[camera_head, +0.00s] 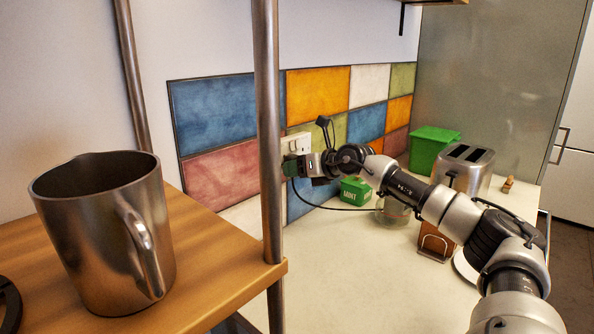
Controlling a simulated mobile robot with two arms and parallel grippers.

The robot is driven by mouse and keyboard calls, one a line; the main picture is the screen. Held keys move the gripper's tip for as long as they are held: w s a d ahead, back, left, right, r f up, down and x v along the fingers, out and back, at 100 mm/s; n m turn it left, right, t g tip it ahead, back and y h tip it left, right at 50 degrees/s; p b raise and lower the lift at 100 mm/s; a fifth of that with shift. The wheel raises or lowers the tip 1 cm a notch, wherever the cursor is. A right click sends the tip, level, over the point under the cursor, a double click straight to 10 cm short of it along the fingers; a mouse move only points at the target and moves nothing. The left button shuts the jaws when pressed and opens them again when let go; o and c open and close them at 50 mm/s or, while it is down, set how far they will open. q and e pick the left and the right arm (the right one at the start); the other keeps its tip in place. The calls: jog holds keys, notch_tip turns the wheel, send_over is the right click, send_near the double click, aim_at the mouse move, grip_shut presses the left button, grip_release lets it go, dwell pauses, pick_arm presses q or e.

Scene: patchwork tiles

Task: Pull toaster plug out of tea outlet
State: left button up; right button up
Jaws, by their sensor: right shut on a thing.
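The white wall outlet (296,143) is on the coloured tile wall, just right of a metal shelf post. My right gripper (297,167) reaches in from the right and is shut on a small dark green plug (289,168) just below the visible outlet face. A black cord hangs from the plug and runs right along the counter. The post and gripper crowd this spot, so I cannot tell whether the plug's pins are in a socket. The silver two-slot toaster (467,168) stands at the right of the counter. My left gripper is not in view.
A wooden shelf (215,262) with a large metal mug (105,235) fills the near left. The metal post (267,120) stands close to my gripper. A green MINT box (354,191), a glass jar (391,212) and a green bin (432,148) stand near my arm. The front counter is clear.

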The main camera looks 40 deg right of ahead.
jog(key=shift+s+b, duration=0.3)
jog(key=shift+s, duration=0.35)
jog(key=o, duration=0.4)
jog(key=c, duration=0.4)
jog(key=shift+s, duration=0.1)
jog(key=s+b, duration=0.2)
jog(key=shift+s+d, duration=0.15)
jog(key=shift+s, duration=0.15)
dwell(0.4)
